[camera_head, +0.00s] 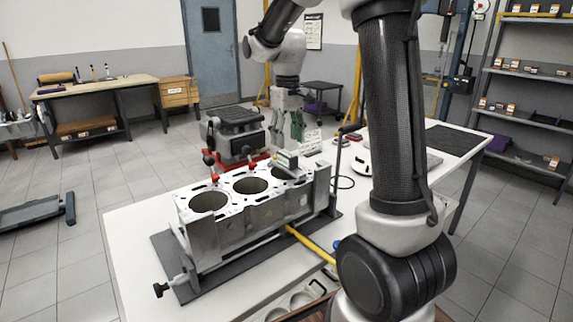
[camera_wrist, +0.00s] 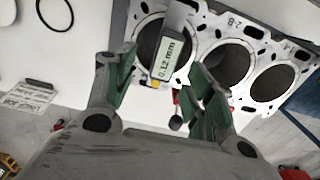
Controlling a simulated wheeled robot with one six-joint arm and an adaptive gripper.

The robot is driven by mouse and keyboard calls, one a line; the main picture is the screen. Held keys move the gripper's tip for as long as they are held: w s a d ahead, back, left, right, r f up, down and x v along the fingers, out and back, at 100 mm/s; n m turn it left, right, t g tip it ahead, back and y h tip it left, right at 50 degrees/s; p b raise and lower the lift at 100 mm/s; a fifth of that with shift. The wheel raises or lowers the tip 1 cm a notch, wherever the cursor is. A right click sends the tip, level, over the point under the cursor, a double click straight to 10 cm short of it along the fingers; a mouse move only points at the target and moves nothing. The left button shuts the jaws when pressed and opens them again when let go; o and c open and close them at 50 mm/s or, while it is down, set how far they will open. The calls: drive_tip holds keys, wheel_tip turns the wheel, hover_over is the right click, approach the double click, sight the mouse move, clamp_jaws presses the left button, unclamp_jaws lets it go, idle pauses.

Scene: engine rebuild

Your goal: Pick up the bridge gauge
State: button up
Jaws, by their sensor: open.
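The bridge gauge (camera_head: 287,159) sits on top of the engine block (camera_head: 262,214), at the bore at its far right end. In the wrist view the gauge (camera_wrist: 172,52) is a grey bar with a display reading 0.12 mm, lying across the edge of a bore. My gripper (camera_head: 289,128) is open, with green finger pads, above and behind the gauge in the head view. In the wrist view my gripper (camera_wrist: 158,62) has its two fingers on either side of the gauge, empty. The height gap to the gauge is hard to judge.
The block stands on a dark base plate (camera_head: 168,250) on a white table (camera_head: 125,240). Red-tipped pieces stand by the block's deck. A black ring (camera_wrist: 55,14) and a printed card (camera_wrist: 27,98) lie on the table. A grey-and-red machine (camera_head: 236,135) stands behind.

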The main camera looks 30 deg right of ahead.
sight(287, 153)
drive_tip(key=f, duration=0.5)
drive_tip(key=shift+s+a+f, duration=0.25)
drive_tip(key=shift+s, duration=0.15)
clamp_jaws()
